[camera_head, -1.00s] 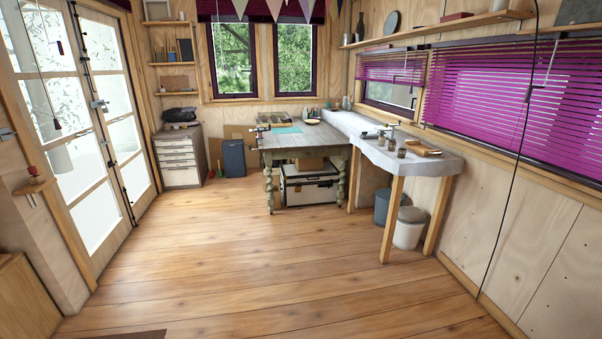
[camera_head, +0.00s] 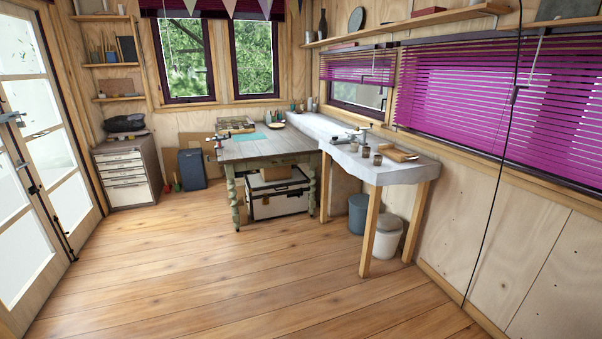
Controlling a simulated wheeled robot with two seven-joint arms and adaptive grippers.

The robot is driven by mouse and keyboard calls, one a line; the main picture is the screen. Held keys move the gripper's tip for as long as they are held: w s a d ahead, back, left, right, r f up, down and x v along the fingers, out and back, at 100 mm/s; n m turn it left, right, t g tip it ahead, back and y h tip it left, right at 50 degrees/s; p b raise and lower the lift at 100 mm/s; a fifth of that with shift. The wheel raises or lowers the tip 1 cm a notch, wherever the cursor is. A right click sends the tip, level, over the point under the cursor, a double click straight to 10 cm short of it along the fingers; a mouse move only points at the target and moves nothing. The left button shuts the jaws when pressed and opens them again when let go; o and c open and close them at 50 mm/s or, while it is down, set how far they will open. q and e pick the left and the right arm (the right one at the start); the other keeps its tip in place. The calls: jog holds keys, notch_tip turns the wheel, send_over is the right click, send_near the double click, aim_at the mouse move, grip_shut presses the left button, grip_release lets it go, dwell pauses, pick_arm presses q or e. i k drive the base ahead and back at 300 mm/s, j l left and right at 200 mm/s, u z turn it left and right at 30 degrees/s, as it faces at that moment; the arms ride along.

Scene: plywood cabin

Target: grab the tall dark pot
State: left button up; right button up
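No thing in view is clearly the tall dark pot. Small brownish pots (camera_head: 377,159) stand on the light-topped bench (camera_head: 345,158) along the right wall; they look short and their details are too small to tell. A tall, narrow dark vessel (camera_head: 323,24) stands at the left end of the high wall shelf (camera_head: 400,25). Small upright containers (camera_head: 309,104) stand at the bench's far end, by the window. Neither of my grippers is in view.
A grey-topped table (camera_head: 255,147) joins the bench, with a black-and-white chest (camera_head: 277,200) beneath. Two bins (camera_head: 388,238) stand under the bench, behind its front leg (camera_head: 370,235). A drawer cabinet (camera_head: 125,175) stands at the back left. The wooden floor (camera_head: 210,270) ahead is clear.

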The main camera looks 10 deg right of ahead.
aim_at(366, 152)
jog(key=i+z, duration=0.25)
jog(key=i, duration=0.15)
jog(key=i+z, duration=0.25)
jog(key=i, duration=0.2)
jog(key=i+z, duration=0.15)
jog(key=i, duration=0.35)
jog(key=i+z, duration=0.15)
jog(key=i, duration=0.35)
jog(key=i+z, duration=0.15)
jog(key=i, duration=0.35)
jog(key=i+j+z, duration=0.2)
jog(key=i, duration=0.3)
jog(key=i+j+z, duration=0.15)
jog(key=i, duration=0.35)
